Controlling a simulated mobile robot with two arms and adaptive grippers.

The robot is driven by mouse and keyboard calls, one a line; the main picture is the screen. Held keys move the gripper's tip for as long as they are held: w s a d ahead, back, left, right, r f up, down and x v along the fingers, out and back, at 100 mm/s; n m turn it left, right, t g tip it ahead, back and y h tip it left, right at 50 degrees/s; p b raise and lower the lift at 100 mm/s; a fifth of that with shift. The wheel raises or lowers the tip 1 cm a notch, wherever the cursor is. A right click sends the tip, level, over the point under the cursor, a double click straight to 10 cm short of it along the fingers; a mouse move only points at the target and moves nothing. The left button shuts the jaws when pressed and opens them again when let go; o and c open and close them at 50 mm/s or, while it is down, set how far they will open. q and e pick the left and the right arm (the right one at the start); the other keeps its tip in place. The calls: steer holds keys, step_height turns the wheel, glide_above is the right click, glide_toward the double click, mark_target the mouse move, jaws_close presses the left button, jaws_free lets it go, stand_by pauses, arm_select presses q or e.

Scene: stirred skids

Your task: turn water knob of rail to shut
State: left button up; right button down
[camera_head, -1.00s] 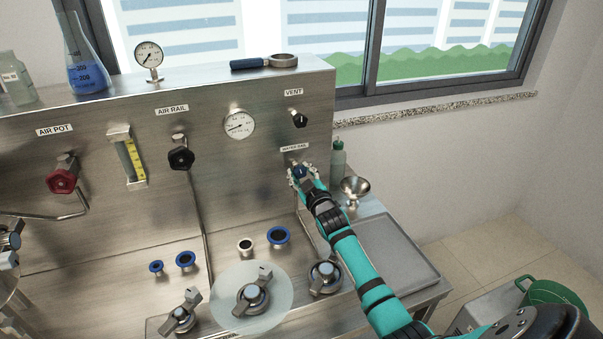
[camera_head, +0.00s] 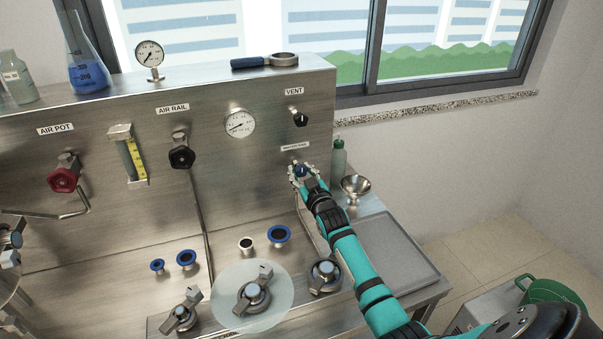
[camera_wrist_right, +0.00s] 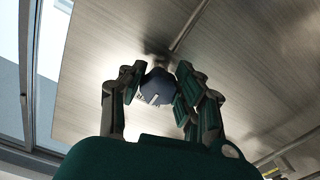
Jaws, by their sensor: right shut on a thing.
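The water rail knob (camera_head: 301,170) is a dark blue knob on the steel panel, below a small label that reads WATER RAIL. My right gripper (camera_head: 303,174) is at the panel with its fingers around this knob. In the right wrist view the blue knob (camera_wrist_right: 157,87) sits between the two fingers of my right gripper (camera_wrist_right: 158,88), which is shut on it. The white marks on the knob show, but its exact turn position is hard to read.
The black vent knob (camera_head: 300,118) is just above, and the black air rail knob (camera_head: 181,157) is to the left. Valves and flanges sit below.

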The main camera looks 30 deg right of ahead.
steer(key=c, duration=1.2)
jaws_free()
steer(key=shift+f, duration=0.2)
steer(key=shift+o, duration=1.3)
steer(key=shift+r, duration=0.15)
steer(key=shift+s, duration=0.15)
steer(key=v, duration=1.2)
